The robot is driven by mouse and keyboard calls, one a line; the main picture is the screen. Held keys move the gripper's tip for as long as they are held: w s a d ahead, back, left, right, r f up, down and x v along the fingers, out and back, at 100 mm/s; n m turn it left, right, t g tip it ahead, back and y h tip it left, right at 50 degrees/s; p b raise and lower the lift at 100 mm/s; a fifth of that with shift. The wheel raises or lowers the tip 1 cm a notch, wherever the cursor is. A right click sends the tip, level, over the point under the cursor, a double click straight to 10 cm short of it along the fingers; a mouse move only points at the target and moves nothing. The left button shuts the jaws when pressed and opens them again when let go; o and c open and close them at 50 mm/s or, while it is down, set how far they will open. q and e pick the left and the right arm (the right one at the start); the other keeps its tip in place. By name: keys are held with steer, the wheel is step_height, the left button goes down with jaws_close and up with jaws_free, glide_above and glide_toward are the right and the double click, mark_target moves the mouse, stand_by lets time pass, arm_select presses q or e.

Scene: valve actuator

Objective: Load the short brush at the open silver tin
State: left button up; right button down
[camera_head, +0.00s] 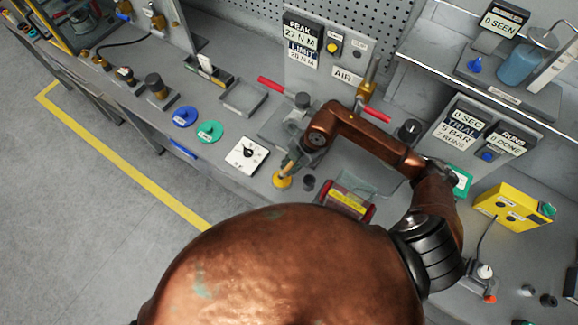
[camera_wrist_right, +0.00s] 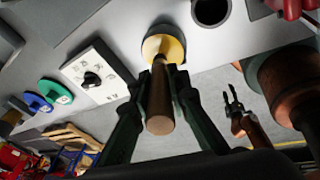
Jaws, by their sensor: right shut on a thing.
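My right gripper (camera_head: 291,162) is shut on the short brush, whose wooden handle (camera_wrist_right: 160,103) stands between the fingers (camera_wrist_right: 162,78) in the right wrist view. The brush's far end meets a round yellow piece (camera_head: 282,180) on the bench; whether it touches or is inside cannot be told. Right beside that piece is a small round tin (camera_head: 308,183) with a dark inside. In the wrist view the tin shows a pale silver rim (camera_wrist_right: 211,12) and looks open. My left gripper (camera_wrist_right: 233,103) shows in the wrist view, empty and open, over the floor.
A white dial plate (camera_head: 248,155) and green and blue discs (camera_head: 209,131) lie to the left. A red-framed box (camera_head: 347,201) stands to the right, near my right arm. A red-handled fixture (camera_head: 302,101) is behind. The bench's front edge is close.

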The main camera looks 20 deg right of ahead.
steer(key=shift+f+b, duration=0.35)
steer(key=shift+f, duration=0.2)
stand_by(0.7)
steer(key=shift+f, duration=0.1)
stand_by(1.0)
steer(key=shift+r+p, duration=3)
steer(key=shift+r, duration=0.6)
steer(key=shift+f, duration=0.1)
